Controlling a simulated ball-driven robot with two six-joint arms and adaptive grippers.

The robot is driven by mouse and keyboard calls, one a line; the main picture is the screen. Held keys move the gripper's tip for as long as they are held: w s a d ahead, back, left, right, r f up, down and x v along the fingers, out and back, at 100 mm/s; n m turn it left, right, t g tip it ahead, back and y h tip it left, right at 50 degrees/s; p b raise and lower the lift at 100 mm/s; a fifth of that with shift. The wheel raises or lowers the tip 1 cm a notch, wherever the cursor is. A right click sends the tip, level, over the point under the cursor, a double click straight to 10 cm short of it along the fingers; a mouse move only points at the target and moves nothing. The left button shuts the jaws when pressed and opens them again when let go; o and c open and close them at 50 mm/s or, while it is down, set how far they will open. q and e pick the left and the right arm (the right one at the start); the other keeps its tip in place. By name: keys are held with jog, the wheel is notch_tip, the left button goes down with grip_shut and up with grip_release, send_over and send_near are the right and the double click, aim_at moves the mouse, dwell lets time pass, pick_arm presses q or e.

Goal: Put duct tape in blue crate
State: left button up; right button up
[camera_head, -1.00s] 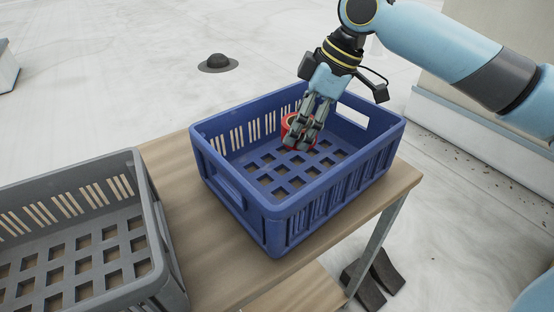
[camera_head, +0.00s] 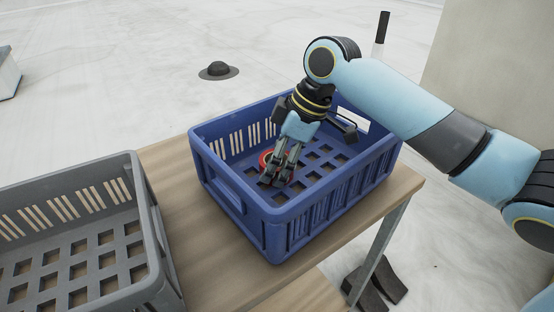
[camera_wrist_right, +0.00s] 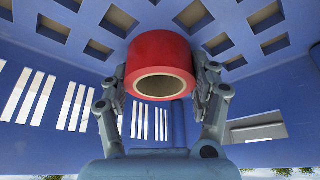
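The blue crate (camera_head: 330,207) stands on the wooden table. The duct tape, a red roll (camera_head: 267,158), is inside the crate, partly hidden by my right gripper (camera_head: 275,178) in the head view. In the right wrist view the red roll (camera_wrist_right: 160,52) sits between the two fingers of that gripper (camera_wrist_right: 162,85), which touch it from both sides. The roll is low in the crate, close to the slotted floor; I cannot tell whether it rests on it. My left gripper is not in view.
A grey crate (camera_head: 152,232) stands on the table (camera_head: 215,262) left of the blue crate and appears empty. The blue crate's walls rise around my right gripper. The rest of the blue crate's floor looks clear.

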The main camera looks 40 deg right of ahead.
jog(key=o, duration=0.5)
jog(key=p+v, duration=0.2)
jog(key=v, duration=1)
jog(key=shift+r, duration=0.1)
